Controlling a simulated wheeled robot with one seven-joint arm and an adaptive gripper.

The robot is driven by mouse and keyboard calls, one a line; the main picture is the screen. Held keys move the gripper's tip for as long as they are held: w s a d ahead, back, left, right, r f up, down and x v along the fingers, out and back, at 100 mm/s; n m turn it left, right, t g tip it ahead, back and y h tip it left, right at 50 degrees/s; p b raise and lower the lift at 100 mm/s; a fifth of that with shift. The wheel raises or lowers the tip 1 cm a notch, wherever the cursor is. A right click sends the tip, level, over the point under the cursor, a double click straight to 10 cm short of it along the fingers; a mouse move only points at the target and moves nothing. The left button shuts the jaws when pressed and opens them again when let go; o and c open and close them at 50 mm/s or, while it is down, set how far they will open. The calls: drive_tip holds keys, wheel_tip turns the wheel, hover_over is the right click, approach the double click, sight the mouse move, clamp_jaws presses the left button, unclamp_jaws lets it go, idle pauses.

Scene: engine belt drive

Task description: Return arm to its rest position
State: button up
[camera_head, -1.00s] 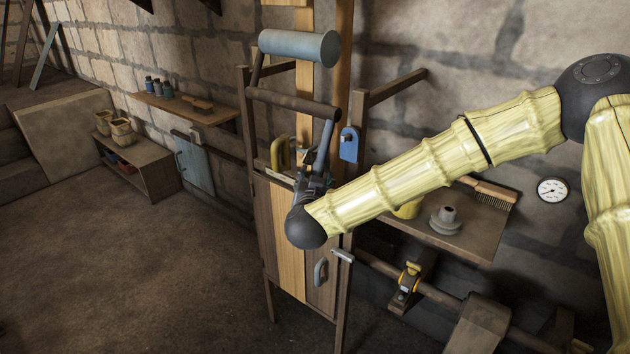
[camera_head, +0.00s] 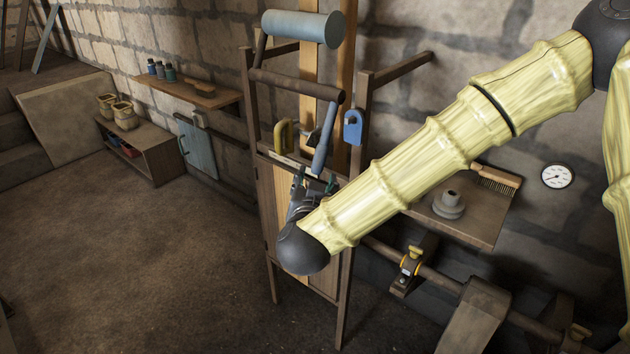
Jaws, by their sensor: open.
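My arm reaches in from the right in pale bamboo-like segments with dark joints. My gripper (camera_head: 315,180) points up and away from the camera, in front of the wooden belt-drive frame (camera_head: 249,110). Its fingers are apart, just below the lower end of a blue-grey lever (camera_head: 325,140). I cannot tell whether they touch the lever. The lever hangs from a brown roller (camera_head: 295,85), below a larger blue-grey drum (camera_head: 302,28). My wrist hides part of the frame's lower panel.
A yellow handle (camera_head: 284,134) and a blue tag-like part (camera_head: 353,127) sit on the frame. A shelf (camera_head: 470,222) holds a grey stepped pulley (camera_head: 448,205) and a brush (camera_head: 497,178). A yellow-topped bracket (camera_head: 408,268) is below. The floor at left is clear.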

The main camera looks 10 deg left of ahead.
drive_tip(key=s+d+f+n+g, duration=0.1)
drive_tip(key=s+d+f+g, duration=0.25)
drive_tip(key=f, duration=0.75)
drive_tip(key=s+d+f+g+y, duration=0.15)
drive_tip(key=s+d+f, duration=0.35)
drive_tip(key=f, duration=0.6)
drive_tip(key=s+d+f+n+g+h, duration=0.1)
drive_tip(key=s+d+f+g, duration=0.3)
drive_tip(key=f, duration=0.8)
drive_tip(key=s+d+f+g, duration=0.2)
drive_tip(key=s+d+f, duration=0.2)
drive_tip(key=s+d, duration=0.2)
drive_tip(key=s+d+f+g+h, duration=0.1)
drive_tip(key=s+d+f+g, duration=0.1)
drive_tip(key=s+d+f, duration=0.2)
drive_tip(key=s+d+f+g, duration=0.3)
drive_tip(key=s+d, duration=0.7)
drive_tip(key=s, duration=0.4)
drive_tip(key=shift+s+d+f+m+h, duration=0.25)
drive_tip(key=shift+f+m+h, duration=0.1)
drive_tip(key=shift+f, duration=0.5)
